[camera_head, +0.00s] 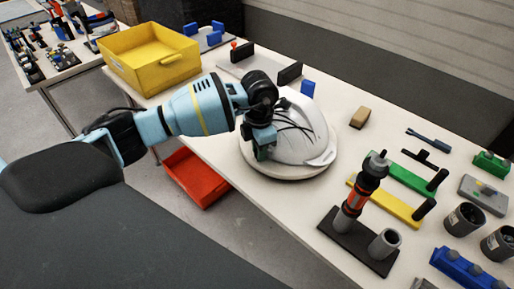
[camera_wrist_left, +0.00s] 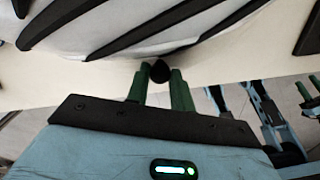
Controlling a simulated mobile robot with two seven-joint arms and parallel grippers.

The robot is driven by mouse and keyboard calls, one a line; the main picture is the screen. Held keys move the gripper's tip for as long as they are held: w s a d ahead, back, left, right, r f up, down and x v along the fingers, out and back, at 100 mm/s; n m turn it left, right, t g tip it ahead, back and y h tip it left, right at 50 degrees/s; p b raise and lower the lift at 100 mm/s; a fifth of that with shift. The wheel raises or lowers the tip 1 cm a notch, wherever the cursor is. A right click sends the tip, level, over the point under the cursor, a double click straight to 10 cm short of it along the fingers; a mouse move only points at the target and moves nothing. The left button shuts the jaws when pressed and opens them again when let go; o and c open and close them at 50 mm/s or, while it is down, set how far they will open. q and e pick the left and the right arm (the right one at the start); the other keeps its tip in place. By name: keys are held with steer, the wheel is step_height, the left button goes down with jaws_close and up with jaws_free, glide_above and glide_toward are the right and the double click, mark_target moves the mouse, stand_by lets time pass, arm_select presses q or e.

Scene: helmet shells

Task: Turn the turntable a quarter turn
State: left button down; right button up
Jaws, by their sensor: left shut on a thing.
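The turntable (camera_head: 283,175) is a round pale disc near the front edge of the table in the head view. A white helmet shell (camera_head: 304,128) with black slots sits on it, and the shell also shows at the top of the left wrist view (camera_wrist_left: 130,28). My left gripper (camera_head: 262,153) is low at the turntable's left side, beside the shell. In the left wrist view its green fingers (camera_wrist_left: 159,80) are shut on a small black knob (camera_wrist_left: 159,70) at the disc's edge. The fingertips are partly hidden in the head view.
A yellow bin (camera_head: 150,62) stands at the table's back left, and a red bin (camera_head: 198,178) is below the table edge. A black stand with a red-and-grey tool (camera_head: 357,205) is right of the turntable. Several blocks, holders and cups crowd the right side.

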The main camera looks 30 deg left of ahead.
arm_select(q)
steer(key=c, duration=1.2)
jaws_free()
steer(key=shift+r, duration=0.1)
step_height(320, 180, up, 8)
steer(key=shift+f, duration=0.15)
